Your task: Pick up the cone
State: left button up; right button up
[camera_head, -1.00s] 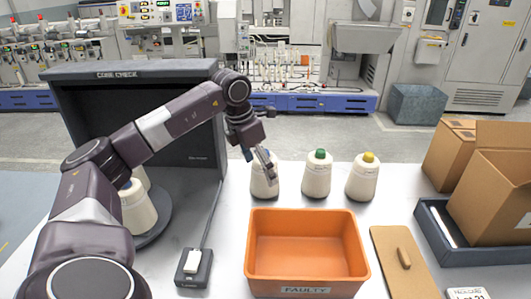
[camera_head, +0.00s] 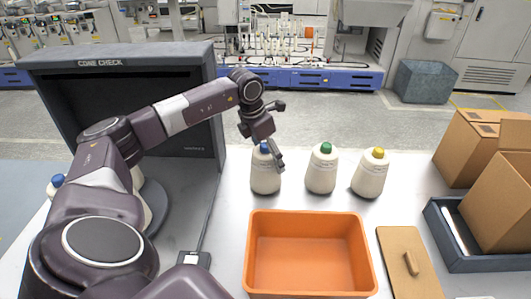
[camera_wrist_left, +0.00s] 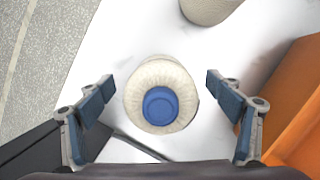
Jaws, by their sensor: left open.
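A cream cone with a blue tip (camera_head: 265,180) stands upright on the white table, behind the orange bin. My left gripper (camera_head: 274,158) is over this cone, pointing down, its fingers partly in front of the tip. In the left wrist view the cone (camera_wrist_left: 139,105) lies between the two spread fingers of the gripper (camera_wrist_left: 160,84), with a gap on both sides. A green-tipped cone (camera_head: 321,174) and a yellow-tipped cone (camera_head: 369,178) stand in a row to its right. Another blue-tipped cone (camera_head: 57,183) is partly hidden behind my left arm. My right gripper is out of view.
The orange bin (camera_head: 310,216) stands in front of the cones. The dark cone check booth (camera_head: 120,62) is at left. A brown board with a handle (camera_head: 393,240), a dark tray (camera_head: 433,222) and cardboard boxes (camera_head: 468,150) are at right.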

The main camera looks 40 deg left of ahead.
pick_arm(q)
jog(key=shift+w+f, duration=0.15)
jog(key=shift+f, duration=0.4)
jog(key=c, duration=1.5)
jog(key=shift+r, duration=0.1)
jog(key=shift+c, duration=0.3)
jog(key=shift+r, duration=0.1)
